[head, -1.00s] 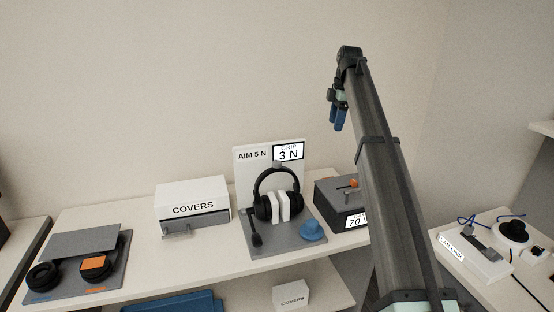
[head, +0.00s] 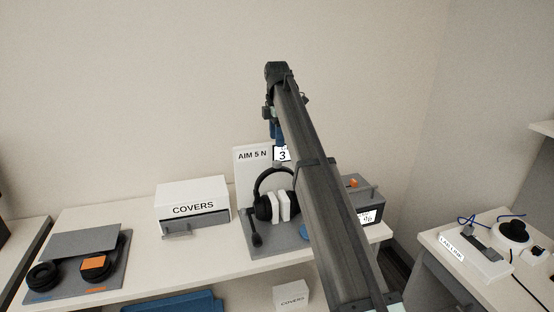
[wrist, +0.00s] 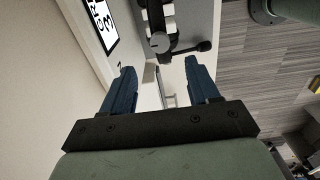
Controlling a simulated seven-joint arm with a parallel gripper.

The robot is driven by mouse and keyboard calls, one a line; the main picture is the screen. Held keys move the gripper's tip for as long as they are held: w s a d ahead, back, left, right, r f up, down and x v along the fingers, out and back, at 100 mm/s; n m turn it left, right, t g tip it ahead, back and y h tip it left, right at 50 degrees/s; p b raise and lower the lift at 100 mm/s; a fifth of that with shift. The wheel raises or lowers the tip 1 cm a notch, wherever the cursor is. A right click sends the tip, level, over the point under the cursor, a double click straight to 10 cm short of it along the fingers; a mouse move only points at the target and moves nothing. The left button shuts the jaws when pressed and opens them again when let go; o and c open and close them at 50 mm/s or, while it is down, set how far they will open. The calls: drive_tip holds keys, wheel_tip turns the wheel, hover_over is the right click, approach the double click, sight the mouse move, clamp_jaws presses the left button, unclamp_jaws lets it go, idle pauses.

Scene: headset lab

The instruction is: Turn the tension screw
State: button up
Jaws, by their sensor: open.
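The headset (head: 262,205) stands on a grey base (head: 250,228) with white pads (head: 280,206) between its ear cups. Behind it is a white panel (head: 243,175) reading "AIM 5 N", with a display (head: 282,154) showing 3. A round grey knob, seemingly the tension screw (wrist: 160,43), shows at the headset's top in the wrist view. My gripper (wrist: 161,80) is open and empty, its blue fingers apart, with the knob beyond the gap between them. In the head view my gripper (head: 276,131) is above the headset, partly hidden by my arm.
A white COVERS box (head: 192,196) stands to the left, and a grey tray (head: 75,265) with ear pads farther left. A dark box (head: 368,205) with an orange part stands right of the headset, partly behind my arm. The wall is close behind.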

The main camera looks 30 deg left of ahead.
sight(277, 161)
wheel_tip(277, 161, down, 9)
drive_tip(key=shift+r, duration=0.1)
idle(0.3)
drive_tip(key=c, duration=1)
